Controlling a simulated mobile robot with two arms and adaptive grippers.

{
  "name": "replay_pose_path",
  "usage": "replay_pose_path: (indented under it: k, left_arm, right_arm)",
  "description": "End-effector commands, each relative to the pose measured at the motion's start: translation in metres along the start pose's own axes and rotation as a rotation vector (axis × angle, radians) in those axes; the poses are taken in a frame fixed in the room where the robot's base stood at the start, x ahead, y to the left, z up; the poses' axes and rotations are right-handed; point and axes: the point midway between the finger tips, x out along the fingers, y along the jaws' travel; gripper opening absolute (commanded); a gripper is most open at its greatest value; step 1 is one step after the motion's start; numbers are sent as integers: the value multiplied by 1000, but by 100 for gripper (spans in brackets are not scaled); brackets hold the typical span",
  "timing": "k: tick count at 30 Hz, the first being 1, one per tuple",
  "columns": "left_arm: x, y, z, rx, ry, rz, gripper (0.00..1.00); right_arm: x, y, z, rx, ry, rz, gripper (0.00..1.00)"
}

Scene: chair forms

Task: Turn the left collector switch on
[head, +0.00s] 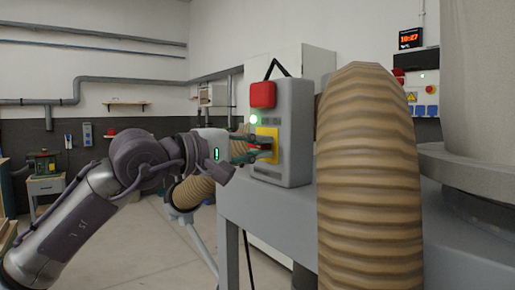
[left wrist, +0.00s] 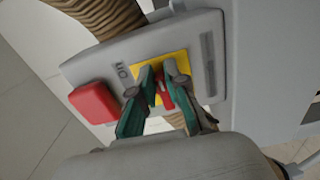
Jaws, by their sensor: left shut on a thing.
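The collector switch is a grey box (head: 297,140) on the grey machine, with a red button (head: 262,94), a lit green lamp (head: 253,119) and a yellow plate (head: 267,133). In the left wrist view the grey box (left wrist: 205,45) appears tilted, with the red button (left wrist: 94,102) at left and the yellow plate (left wrist: 178,57). My left gripper (head: 266,147) is at the yellow plate. In the left wrist view its fingers (left wrist: 160,76) are shut on the red switch knob (left wrist: 164,98), which they partly hide. My right gripper is out of view.
A thick ribbed tan hose (head: 369,180) stands just right of the switch box. The grey machine frame (head: 270,208) lies below it. A wall panel with blue sockets (head: 425,110) is at the back right. Open floor (head: 120,240) lies at left.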

Motion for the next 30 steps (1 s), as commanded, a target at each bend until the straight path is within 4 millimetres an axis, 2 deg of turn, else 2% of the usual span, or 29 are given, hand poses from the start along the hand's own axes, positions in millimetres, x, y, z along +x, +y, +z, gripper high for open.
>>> replay_pose_path:
  k: [7,8,12,23,26,30]
  left_arm:
    - [0,1,-1,3,2,3,0]
    - [0,1,-1,3,3,3,18]
    - [0,1,-1,1,2,2,39]
    - [-4,0,-1,-1,1,2,39]
    - [-17,0,-2,-1,2,2,39]
    - [-45,0,-2,0,4,2,39]
  right_arm:
    - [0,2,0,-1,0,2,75]
    - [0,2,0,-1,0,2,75]
    - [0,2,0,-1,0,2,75]
    - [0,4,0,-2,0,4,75]
    - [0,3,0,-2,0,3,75]
    - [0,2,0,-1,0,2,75]
